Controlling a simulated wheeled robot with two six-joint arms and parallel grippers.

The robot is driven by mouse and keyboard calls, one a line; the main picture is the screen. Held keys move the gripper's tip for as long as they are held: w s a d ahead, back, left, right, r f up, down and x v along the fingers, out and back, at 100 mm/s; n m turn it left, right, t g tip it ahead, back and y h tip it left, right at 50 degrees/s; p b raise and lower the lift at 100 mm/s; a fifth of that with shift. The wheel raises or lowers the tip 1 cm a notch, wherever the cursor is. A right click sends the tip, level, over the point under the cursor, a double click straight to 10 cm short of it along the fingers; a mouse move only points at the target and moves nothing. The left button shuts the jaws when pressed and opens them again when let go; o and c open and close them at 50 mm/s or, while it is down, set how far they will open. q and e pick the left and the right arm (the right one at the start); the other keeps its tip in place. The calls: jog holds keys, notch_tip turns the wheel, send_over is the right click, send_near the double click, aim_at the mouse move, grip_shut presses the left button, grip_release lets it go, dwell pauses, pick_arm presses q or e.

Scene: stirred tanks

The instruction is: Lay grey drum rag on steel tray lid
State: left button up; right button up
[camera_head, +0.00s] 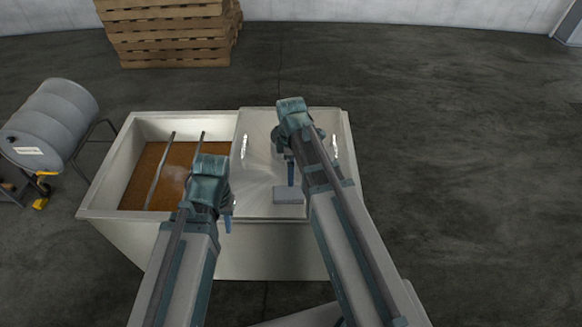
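The steel lid (255,185) covers the right part of a pale rectangular tank. A small grey folded pad (289,196), which looks like the grey drum rag, shows at the lid's front part, just below my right gripper (291,176). I cannot tell whether the rag touches the lid or the gripper's fingertips. My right gripper points down over the lid, its fingers seen nearly edge-on. My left gripper (228,222) is by the tank's front rim, left of the rag, mostly hidden behind its own wrist. I cannot see whether either gripper is open.
The tank's open left part holds brown liquid (174,175), with thin bars (160,168) across it. Two bright handles (244,147) stand on the lid. A grey drum (52,122) lies on a rack at left. Wooden pallets (170,35) stand behind. The floor at right is clear.

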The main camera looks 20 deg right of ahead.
jog(key=s+a+m+h, duration=0.1)
jog(key=s+a+m, duration=1)
jog(key=s, duration=0.3)
jog(key=shift+r, duration=0.1)
jog(key=shift+r+p, duration=0.65)
